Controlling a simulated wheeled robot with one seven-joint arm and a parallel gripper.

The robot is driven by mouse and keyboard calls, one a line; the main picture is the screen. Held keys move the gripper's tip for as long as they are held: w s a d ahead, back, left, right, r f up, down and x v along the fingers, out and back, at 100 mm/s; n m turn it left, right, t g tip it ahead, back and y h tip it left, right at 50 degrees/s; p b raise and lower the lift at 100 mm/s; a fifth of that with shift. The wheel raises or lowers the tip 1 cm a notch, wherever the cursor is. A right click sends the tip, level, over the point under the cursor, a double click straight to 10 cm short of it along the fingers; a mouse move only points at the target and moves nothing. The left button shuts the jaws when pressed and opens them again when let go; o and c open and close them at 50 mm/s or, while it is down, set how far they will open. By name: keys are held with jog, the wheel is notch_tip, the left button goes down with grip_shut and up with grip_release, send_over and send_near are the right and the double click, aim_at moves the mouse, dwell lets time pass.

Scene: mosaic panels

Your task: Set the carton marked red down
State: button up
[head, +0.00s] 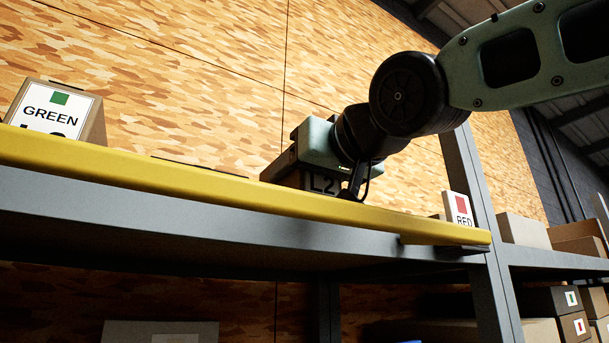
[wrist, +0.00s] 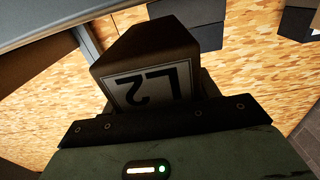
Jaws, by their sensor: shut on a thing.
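My gripper (head: 322,172) is shut on a brown carton (head: 286,172) above the upper shelf (head: 240,193), left of the shelf's right end. The carton's label reads L2; the gripper covers its upper part, so no colour mark shows. In the wrist view the carton (wrist: 150,42) sits beyond my gripper (wrist: 155,118), its L2 label upside down. The yellow front edge hides the carton's underside in the head view, so I cannot tell whether it touches the shelf. A white card marked RED (head: 460,208) with a red square stands at the shelf's right end.
A carton marked GREEN (head: 92,122) stands at the shelf's left. A grey upright (head: 470,170) rises by the RED card. More boxes (head: 524,231) stand on the shelf to the right, and others below.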

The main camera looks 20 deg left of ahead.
jog(key=shift+f+b, duration=0.2)
jog(key=shift+b, duration=0.15)
jog(key=o, duration=1.7)
jog(key=shift+f, duration=0.1)
jog(key=shift+o, duration=0.2)
jog(key=shift+r+p, duration=0.75)
jog(key=shift+p, duration=0.1)
jog(key=b+v, duration=0.6)
jog(key=v, duration=0.6)
jog(key=shift+s+f, duration=0.1)
jog(key=shift+f, duration=0.05)
